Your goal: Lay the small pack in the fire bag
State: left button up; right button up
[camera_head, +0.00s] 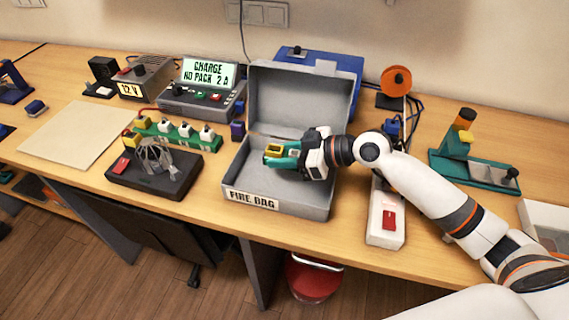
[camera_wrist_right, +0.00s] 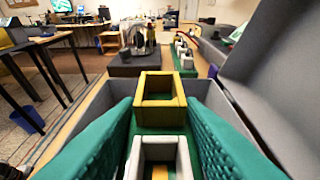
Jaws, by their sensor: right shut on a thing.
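The fire bag (camera_head: 268,200) is a grey open-topped box with a "FIRE BAG" label on its front wall. Its lid (camera_head: 300,98) stands open at the back. My right gripper (camera_head: 282,158) reaches in from the right over the box's interior. Its teal fingers are shut on the small pack, which has a yellow hollow end (camera_head: 273,150). In the right wrist view the pack (camera_wrist_right: 158,117) shows yellow, green and white parts between the two finger pads (camera_wrist_right: 160,130). Grey box walls rise on both sides. I cannot tell whether the pack touches the floor. My left gripper is not in view.
A charger (camera_head: 200,100) reading "CHARGE NO PACK 2 A" stands behind left. A green strip (camera_head: 178,138) with white and yellow plugs and a dark block with wires (camera_head: 150,180) lie left of the bag. A white power strip (camera_head: 385,215) with a red switch lies right.

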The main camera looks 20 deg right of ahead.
notch_tip(320, 180, down, 3)
jog(key=shift+f, duration=0.1)
jog(key=shift+f+b, duration=0.55)
jog(key=shift+b, duration=0.1)
jog(key=o, duration=1)
jog(key=shift+o, duration=0.2)
jog(key=shift+r, duration=0.15)
